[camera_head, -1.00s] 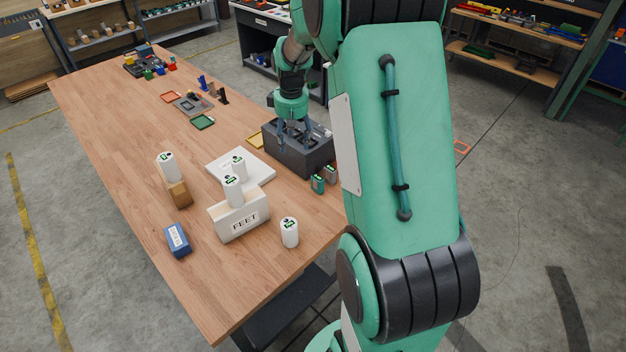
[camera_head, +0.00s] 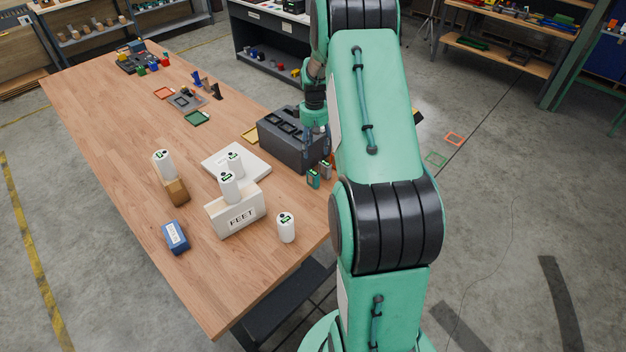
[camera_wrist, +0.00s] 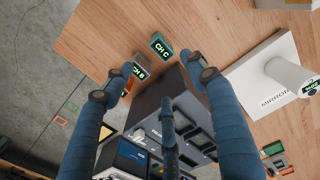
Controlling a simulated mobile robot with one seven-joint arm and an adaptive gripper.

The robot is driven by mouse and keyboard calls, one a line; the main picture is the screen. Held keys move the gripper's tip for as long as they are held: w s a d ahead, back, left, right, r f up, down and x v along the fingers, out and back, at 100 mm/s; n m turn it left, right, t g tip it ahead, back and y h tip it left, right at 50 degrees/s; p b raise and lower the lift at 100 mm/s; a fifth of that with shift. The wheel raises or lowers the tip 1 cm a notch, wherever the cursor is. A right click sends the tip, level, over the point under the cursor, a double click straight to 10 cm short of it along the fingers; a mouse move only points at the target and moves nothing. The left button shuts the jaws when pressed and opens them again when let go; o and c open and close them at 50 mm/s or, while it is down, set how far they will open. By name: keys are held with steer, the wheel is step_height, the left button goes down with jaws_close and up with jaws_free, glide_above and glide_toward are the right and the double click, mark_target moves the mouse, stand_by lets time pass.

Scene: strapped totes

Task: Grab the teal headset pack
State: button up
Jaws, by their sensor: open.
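The teal headset pack (camera_head: 313,179), a small upright block, stands on the wooden table by the near right corner of a dark slotted box. In the wrist view the teal pack (camera_wrist: 161,46) shows a "CH C" label. A grey pack (camera_head: 326,169) stands beside it; the wrist view shows this grey pack (camera_wrist: 140,71) labelled "CH B". My gripper (camera_head: 318,140) is over the right end of the dark box, just behind the packs. In the wrist view my gripper (camera_wrist: 155,77) has its blue fingers spread and empty, with both packs beyond the fingertips.
The dark slotted box (camera_head: 285,141) stands close behind the packs. The table edge is close on the right.

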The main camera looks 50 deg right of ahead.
glide_toward(314, 171)
steer(key=shift+f, duration=2.55)
steer(key=shift+f, duration=2.55)
steer(key=shift+s, duration=0.1)
steer(key=c, duration=1.4)
steer(key=shift+r, duration=0.15)
